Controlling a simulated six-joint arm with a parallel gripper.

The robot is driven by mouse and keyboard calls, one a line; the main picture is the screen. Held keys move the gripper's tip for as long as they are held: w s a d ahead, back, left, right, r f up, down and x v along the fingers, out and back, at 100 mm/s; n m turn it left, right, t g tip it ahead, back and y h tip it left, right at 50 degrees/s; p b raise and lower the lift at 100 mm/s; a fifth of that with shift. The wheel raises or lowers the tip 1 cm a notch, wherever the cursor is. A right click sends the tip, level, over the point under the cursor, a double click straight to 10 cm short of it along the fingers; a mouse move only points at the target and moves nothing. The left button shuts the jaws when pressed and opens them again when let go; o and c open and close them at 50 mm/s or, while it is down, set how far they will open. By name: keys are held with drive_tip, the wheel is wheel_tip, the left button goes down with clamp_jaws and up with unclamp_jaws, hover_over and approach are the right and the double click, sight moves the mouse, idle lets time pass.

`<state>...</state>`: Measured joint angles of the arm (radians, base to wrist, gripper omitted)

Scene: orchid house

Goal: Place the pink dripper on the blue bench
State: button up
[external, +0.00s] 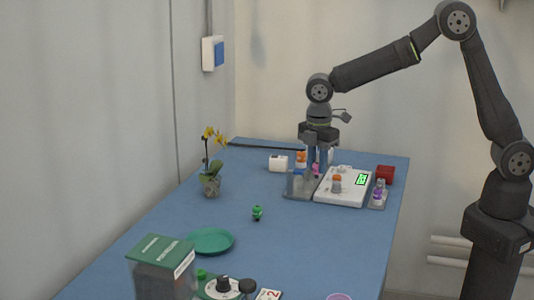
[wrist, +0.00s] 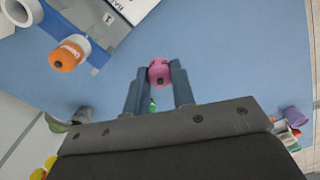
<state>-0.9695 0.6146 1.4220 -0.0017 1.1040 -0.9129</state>
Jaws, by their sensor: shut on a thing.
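The pink dripper (wrist: 159,72) sits between the two fingertips of my gripper (wrist: 160,70), which is shut on it. In the external view the pink dripper (external: 316,169) is a small pink spot at the fingertips of my gripper (external: 315,164), partly hidden by the fingers. The blue bench (external: 300,235) is the long blue surface below. Blue surface also shows around the dripper in the wrist view (wrist: 230,65). The gap between dripper and bench is hard to judge.
Close to my gripper stand a grey rack (external: 299,187), an orange-capped bottle (external: 300,159) and a white device (external: 345,190) with a green screen. A red block (external: 385,174) lies right. A potted orchid (external: 211,184) and green dish (external: 211,241) stand left. The bench middle is mostly clear.

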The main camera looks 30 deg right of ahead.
drive_tip(key=s+a+f, duration=0.1)
drive_tip(key=a+f, duration=0.1)
drive_tip(key=s+a+f, duration=0.1)
drive_tip(key=s+a, duration=0.1)
drive_tip(key=a, duration=0.1)
drive_tip(key=s+a+f, duration=0.1)
drive_tip(key=a+f, duration=0.1)
drive_tip(key=a, duration=0.1)
drive_tip(key=shift+s+f, duration=0.3)
drive_tip(key=shift+s, duration=0.05)
drive_tip(key=shift+f, duration=2.05)
drive_tip(key=shift+f, duration=0.15)
drive_tip(key=o, duration=1)
drive_tip(key=shift+c, duration=0.2)
wheel_tip(320, 180, up, 12)
drive_tip(key=shift+r, duration=0.2)
